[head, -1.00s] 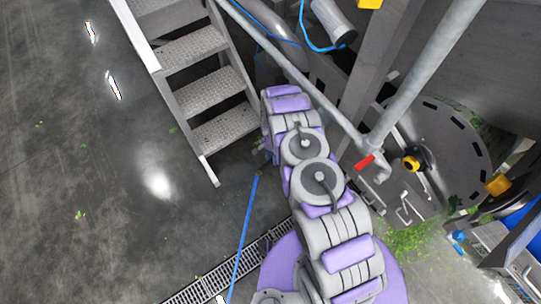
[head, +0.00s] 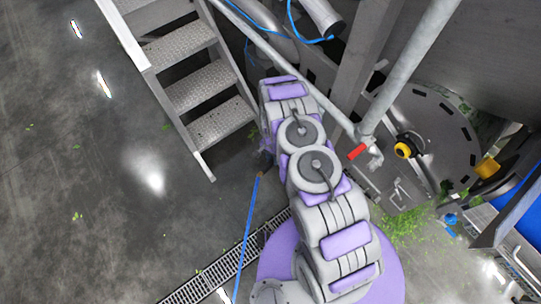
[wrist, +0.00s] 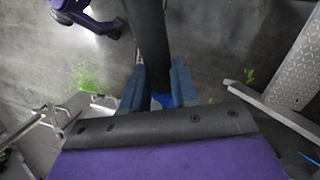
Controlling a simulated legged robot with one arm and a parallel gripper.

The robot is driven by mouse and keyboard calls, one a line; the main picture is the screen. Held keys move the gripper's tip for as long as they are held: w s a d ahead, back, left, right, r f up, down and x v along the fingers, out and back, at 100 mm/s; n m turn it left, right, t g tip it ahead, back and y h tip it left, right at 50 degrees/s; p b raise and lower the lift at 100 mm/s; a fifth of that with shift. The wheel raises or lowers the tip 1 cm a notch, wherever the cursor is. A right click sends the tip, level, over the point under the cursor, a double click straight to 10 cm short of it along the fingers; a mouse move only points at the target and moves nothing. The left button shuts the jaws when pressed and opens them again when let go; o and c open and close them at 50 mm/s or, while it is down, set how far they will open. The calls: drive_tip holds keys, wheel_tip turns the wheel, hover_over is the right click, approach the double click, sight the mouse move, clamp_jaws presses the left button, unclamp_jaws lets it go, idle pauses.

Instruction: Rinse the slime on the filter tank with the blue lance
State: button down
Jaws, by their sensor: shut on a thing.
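My gripper (wrist: 155,90) shows in the wrist view, its blue-grey fingers closed around a dark rod (wrist: 147,40) with a blue part (wrist: 166,100). I take this to be the lance; its tip is out of sight. In the head view my arm hides the gripper. A thin, straight blue line (head: 247,235) runs from beside the arm down to the bottom edge; I cannot tell whether it is lance or hose. A large grey round vessel face (head: 440,125), likely the filter tank, is at the right. Green matter (head: 405,225) lies at its foot, and some shows along its edge.
Metal steps (head: 200,87) stand left of my arm. A grey pipe rail (head: 410,65) with a red-handled valve (head: 357,151) is close on the right. A floor drain grate (head: 220,275) lies in front. The floor (head: 90,190) at left is open.

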drive_tip(key=s+d+p, duration=0.4)
drive_tip(key=s+d, duration=0.4)
drive_tip(key=s, duration=0.3)
drive_tip(key=shift+s, duration=0.35)
idle(1.8)
idle(0.5)
drive_tip(key=c, duration=1.4)
unclamp_jaws()
drive_tip(key=shift+c, duration=1.2)
